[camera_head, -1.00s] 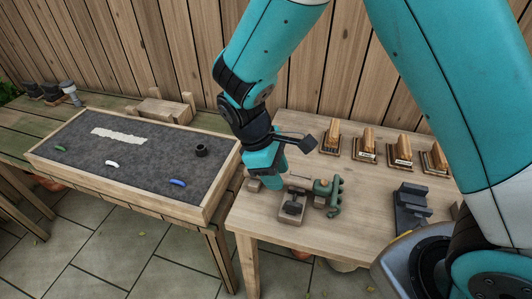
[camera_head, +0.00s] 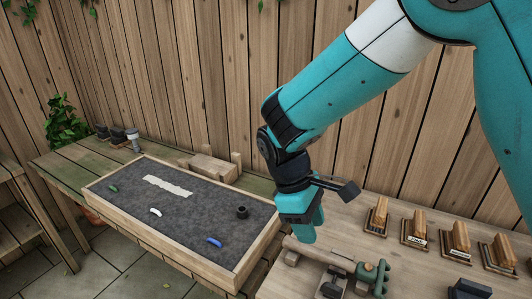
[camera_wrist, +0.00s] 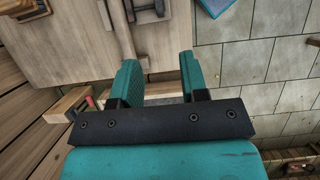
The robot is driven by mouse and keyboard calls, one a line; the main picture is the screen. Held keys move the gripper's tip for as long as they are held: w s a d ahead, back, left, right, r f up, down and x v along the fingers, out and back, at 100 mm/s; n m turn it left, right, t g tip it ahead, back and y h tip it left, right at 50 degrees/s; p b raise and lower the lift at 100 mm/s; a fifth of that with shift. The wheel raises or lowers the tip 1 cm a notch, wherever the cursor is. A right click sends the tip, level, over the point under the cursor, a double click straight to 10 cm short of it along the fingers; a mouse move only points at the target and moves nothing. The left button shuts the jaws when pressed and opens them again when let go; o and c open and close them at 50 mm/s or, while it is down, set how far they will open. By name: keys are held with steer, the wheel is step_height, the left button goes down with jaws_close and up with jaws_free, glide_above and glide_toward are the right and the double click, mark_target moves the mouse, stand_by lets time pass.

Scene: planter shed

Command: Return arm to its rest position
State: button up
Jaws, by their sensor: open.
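My teal gripper (camera_head: 305,238) hangs at the end of my arm, over the back-left part of the wooden work table (camera_head: 345,232) in the head view. In the wrist view its two teal fingers (camera_wrist: 160,75) stand apart with nothing between them. A wooden rod-like piece (camera_head: 318,253) lies on the table just below and beside the fingertips in the head view. The height of the gap cannot be told. In the wrist view a wooden handle (camera_wrist: 122,38) lies ahead of the fingers, not between them.
A green clamp-like tool (camera_head: 372,275) and a dark metal block (camera_head: 332,284) sit nearby. Several wooden blocks on stands (camera_head: 413,228) line the table's back right. A framed dark tray (camera_head: 110,217) stands left, holding coloured pieces. A plank fence (camera_head: 200,80) rises behind.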

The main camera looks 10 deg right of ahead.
steer(key=s+d+r+m+t+y, duration=0.1)
steer(key=s+r+m+t+y, duration=0.1)
steer(key=s+r+m+y, duration=0.2)
steer(key=s+r+y, duration=0.3)
steer(key=s+r, duration=0.5)
steer(key=s, duration=0.4)
steer(key=shift+t+y, duration=0.3)
steer(key=shift+y, duration=0.1)
